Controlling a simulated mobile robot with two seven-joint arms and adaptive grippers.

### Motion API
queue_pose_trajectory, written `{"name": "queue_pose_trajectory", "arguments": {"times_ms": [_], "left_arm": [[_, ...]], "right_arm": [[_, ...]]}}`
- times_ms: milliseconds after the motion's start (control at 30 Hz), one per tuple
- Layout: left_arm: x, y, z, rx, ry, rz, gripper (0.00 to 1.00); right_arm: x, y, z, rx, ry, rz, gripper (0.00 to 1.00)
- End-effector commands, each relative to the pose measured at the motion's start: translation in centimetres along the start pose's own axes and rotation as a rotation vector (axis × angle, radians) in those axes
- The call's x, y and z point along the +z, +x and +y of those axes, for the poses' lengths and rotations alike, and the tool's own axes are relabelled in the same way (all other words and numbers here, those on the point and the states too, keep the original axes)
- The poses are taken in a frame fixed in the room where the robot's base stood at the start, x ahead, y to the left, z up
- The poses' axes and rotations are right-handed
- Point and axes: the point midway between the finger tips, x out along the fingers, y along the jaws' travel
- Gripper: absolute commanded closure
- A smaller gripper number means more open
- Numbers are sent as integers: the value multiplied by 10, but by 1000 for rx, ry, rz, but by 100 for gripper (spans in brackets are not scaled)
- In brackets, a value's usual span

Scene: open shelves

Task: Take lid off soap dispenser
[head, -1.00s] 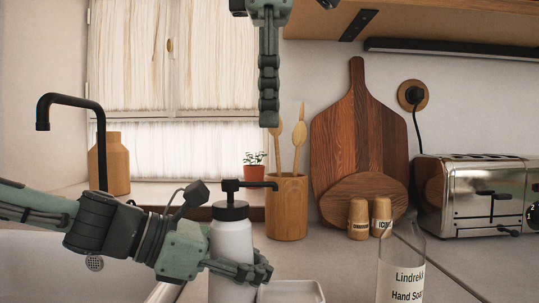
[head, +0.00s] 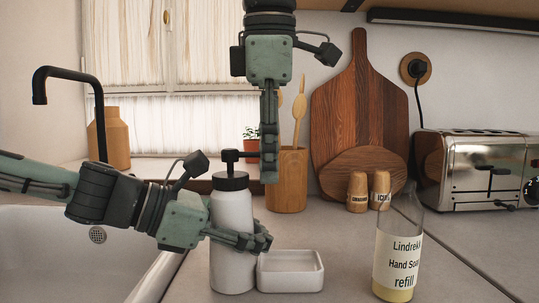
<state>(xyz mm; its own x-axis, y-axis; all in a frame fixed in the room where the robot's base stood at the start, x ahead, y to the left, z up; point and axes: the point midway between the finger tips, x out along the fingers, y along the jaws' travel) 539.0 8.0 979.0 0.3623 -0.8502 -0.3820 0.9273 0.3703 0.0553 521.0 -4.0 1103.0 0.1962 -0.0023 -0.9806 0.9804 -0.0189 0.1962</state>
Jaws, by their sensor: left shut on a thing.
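The soap dispenser (head: 231,225) is a white bottle standing upright on the counter, with a black lid and pump (head: 231,181) still on top. My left gripper (head: 258,242) is shut around the lower part of the white bottle from the left. My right gripper (head: 269,172) points straight down from above, just right of the pump head, its fingers overlapping the nozzle's end in the picture. Its fingers show edge-on, so I cannot see the gap between them or whether they touch the nozzle.
A white soap dish (head: 290,282) sits right of the dispenser. A clear refill bottle (head: 397,250) stands further right. Behind are a wooden utensil holder (head: 288,185), two shakers (head: 357,192), cutting boards (head: 340,115) and a toaster (head: 470,165). A sink (head: 50,265) is at left.

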Motion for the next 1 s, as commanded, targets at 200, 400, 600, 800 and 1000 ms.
{"name": "queue_pose_trajectory", "arguments": {"times_ms": [200,400,600,800,1000], "left_arm": [[0,0,0,1,1,0,100],[0,0,0,1,1,0,100],[0,0,0,1,1,0,100],[0,0,0,1,0,0,100],[0,0,0,1,0,0,100]], "right_arm": [[0,0,0,0,0,0,85],[0,0,0,0,0,0,100],[0,0,0,-1,-2,0,100],[-2,3,12,-9,-211,47,100],[-16,8,35,-7,-702,148,100]]}}
